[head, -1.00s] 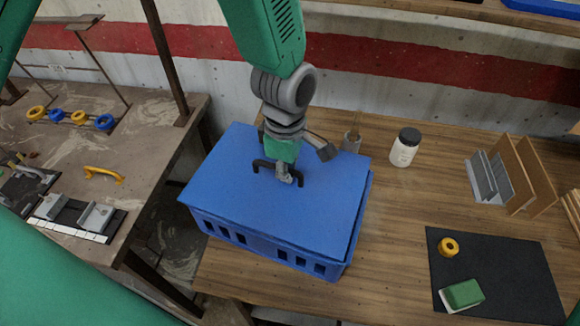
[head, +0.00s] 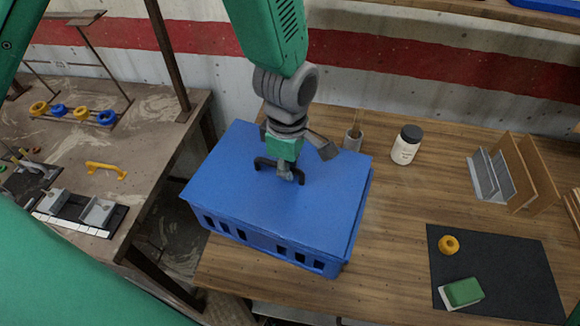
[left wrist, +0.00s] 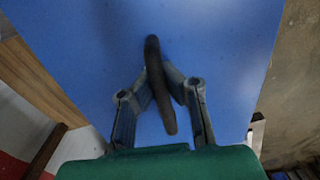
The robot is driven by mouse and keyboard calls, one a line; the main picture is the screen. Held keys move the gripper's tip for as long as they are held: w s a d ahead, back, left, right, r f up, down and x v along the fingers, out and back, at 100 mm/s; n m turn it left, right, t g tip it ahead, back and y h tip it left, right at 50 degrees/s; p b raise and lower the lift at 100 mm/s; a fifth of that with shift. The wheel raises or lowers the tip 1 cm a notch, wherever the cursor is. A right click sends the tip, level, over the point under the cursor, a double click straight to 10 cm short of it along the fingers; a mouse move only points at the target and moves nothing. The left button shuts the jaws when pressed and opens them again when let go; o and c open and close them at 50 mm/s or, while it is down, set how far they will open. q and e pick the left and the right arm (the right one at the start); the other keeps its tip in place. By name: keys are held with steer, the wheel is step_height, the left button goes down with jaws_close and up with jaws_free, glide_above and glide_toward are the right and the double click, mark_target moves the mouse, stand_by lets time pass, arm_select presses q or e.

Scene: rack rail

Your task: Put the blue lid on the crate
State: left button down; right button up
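The blue lid (head: 235,185) lies flat over the blue crate (head: 262,243) in the head view, covering its opening. The crate's front wall with its slots shows below the lid, and a narrow strip of its right side shows. I cannot tell whether the lid rests fully on the rim. My left gripper (head: 287,175) is at the lid's black handle (head: 264,163). In the left wrist view the fingers (left wrist: 160,85) close in from both sides on the dark handle (left wrist: 155,65), with the lid (left wrist: 215,45) behind. My right gripper is out of view.
A rack (head: 505,170) is at the right. A dark mat (head: 510,270) carries a yellow ring (head: 449,244) and a green block (head: 463,292). Bare wood lies between.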

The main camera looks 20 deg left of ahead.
arm_select(q)
steer(key=shift+s+d+r, duration=0.1)
steer(key=shift+d, duration=0.6)
steer(key=shift+a+f, duration=0.2)
steer(key=shift+a, duration=0.3)
steer(key=shift+a+f, duration=0.15)
steer(key=shift+f, duration=0.15)
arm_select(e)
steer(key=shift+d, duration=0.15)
arm_select(q)
steer(key=shift+d, duration=0.55)
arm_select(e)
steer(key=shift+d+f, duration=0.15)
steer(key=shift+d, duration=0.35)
arm_select(q)
steer(key=shift+a+f, duration=0.1)
steer(key=shift+a, duration=0.1)
steer(key=c, duration=1.8)
jaws_free()
steer(key=shift+a, duration=0.1)
steer(key=shift+c, duration=0.2)
steer(key=shift+o, duration=1)
steer(key=shift+a, duration=0.15)
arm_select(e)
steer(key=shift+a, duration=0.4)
